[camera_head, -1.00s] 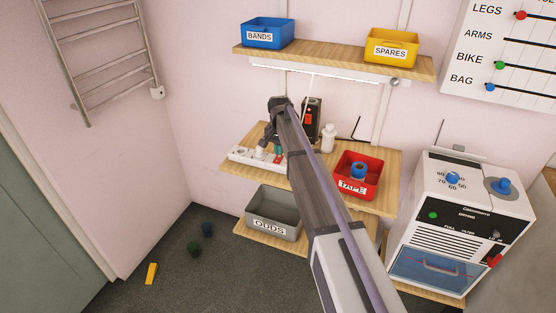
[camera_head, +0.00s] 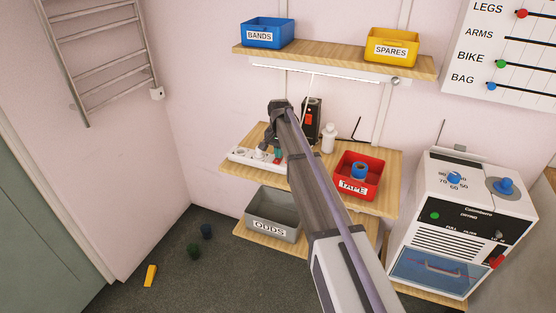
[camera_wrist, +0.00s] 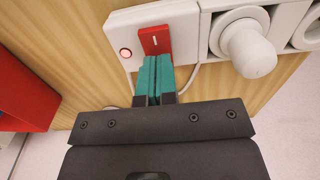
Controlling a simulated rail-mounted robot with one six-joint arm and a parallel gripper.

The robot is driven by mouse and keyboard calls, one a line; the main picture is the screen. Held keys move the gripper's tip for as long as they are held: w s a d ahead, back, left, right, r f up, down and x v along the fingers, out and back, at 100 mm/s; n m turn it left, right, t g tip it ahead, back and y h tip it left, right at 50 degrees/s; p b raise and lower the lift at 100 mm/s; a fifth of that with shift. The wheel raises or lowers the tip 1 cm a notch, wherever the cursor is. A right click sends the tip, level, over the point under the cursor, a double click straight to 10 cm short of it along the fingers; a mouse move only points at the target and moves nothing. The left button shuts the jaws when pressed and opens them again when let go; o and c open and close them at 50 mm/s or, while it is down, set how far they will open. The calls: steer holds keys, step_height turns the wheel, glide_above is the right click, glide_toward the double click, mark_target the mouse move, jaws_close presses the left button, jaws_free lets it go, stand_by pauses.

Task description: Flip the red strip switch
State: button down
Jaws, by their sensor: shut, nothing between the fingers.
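The white power strip (camera_head: 241,155) lies on the middle wooden shelf; it also shows in the wrist view (camera_wrist: 190,22). Its red switch (camera_wrist: 154,38) is at one end, with a white line mark on it. A small round indicator with a red rim (camera_wrist: 126,53) sits beside the switch. My gripper (camera_head: 277,152) is over the strip's right end. In the wrist view my gripper (camera_wrist: 153,58) has its teal fingers together and empty, with the tips at the lower edge of the red switch. I cannot tell whether they touch or press it.
A white plug (camera_wrist: 248,47) stands in the strip close to the fingers. A white cord passes behind them. The red TAPE bin (camera_head: 372,173), a white bottle (camera_head: 328,138) and a dark box (camera_head: 313,115) share the shelf. The upper shelf (camera_head: 340,63) overhangs.

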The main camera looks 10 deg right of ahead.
steer(key=shift+r+p, duration=3.5)
steer(key=shift+r, duration=0.1)
steer(key=shift+f, duration=0.1)
steer(key=s+n, duration=0.6)
steer(key=s, duration=3.1)
steer(key=shift+s+n, duration=0.25)
steer(key=shift+n, duration=0.05)
